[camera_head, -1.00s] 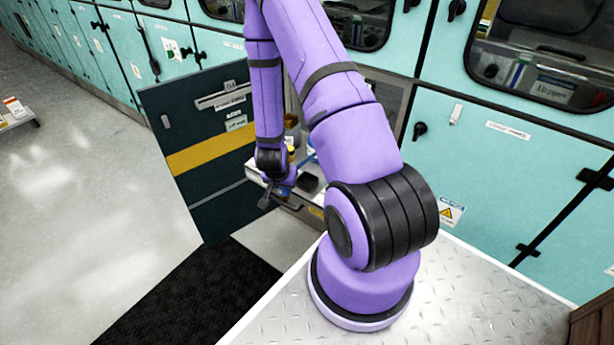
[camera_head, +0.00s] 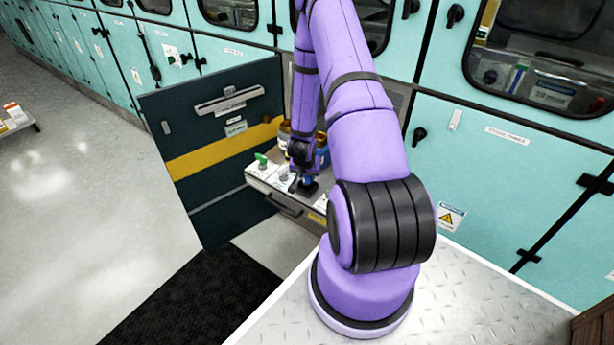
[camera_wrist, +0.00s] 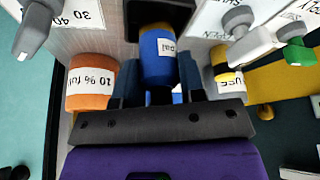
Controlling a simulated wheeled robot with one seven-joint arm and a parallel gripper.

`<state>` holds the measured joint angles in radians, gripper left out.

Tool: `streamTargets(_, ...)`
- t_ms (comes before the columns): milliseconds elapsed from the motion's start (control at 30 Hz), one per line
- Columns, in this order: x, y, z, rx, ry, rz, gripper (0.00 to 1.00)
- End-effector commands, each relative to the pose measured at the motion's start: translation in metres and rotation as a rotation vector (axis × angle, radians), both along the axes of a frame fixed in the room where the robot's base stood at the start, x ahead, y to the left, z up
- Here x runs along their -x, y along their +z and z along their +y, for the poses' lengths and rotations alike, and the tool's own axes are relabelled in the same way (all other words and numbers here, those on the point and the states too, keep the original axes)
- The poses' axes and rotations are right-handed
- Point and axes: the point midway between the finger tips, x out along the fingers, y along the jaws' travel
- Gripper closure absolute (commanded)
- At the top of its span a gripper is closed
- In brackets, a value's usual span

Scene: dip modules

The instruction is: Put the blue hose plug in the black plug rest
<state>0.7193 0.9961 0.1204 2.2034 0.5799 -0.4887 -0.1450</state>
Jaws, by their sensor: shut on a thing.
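The blue hose plug (camera_wrist: 158,62), a blue cylinder with a white label and a yellowish band at its far end, is between the two fingers of my gripper (camera_wrist: 158,88) in the wrist view. My gripper is shut on it. The black plug rest (camera_wrist: 157,10) is a dark square opening at the top of the wrist view, and the plug's far end overlaps its lower edge. I cannot tell whether the plug has entered it. In the head view my gripper (camera_head: 301,184) is over the drawer-like shelf, with the black plug rest (camera_head: 312,190) beside it, partly hidden.
In the wrist view an orange labelled cylinder (camera_wrist: 92,84) is left of the plug and a yellow-and-black labelled one (camera_wrist: 228,72) right. Grey knobs (camera_wrist: 240,36) and a green knob (camera_wrist: 298,52) stand nearby. A dark open door (camera_head: 215,130) is left of the shelf (camera_head: 262,185).

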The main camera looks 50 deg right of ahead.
Motion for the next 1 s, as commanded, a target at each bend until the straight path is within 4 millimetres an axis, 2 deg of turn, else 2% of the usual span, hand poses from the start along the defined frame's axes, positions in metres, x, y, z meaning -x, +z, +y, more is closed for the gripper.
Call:
streamTargets(133, 0.0005, -0.0133, -0.0001, 0.000, -0.001, 0.000, 0.90)
streamTargets(467, 0.0003, -0.0155, 0.0002, 0.000, 0.000, 0.001, 0.90)
streamTargets(500, 0.0003, -0.0161, 0.0001, 0.000, 0.000, 0.000, 0.61)
streamTargets(600, 0.0003, -0.0158, 0.0001, 0.000, 0.000, 0.000, 0.38)
streamTargets(1000, 0.0002, -0.0094, 0.0011, 0.001, 0.000, 0.000, 0.37)
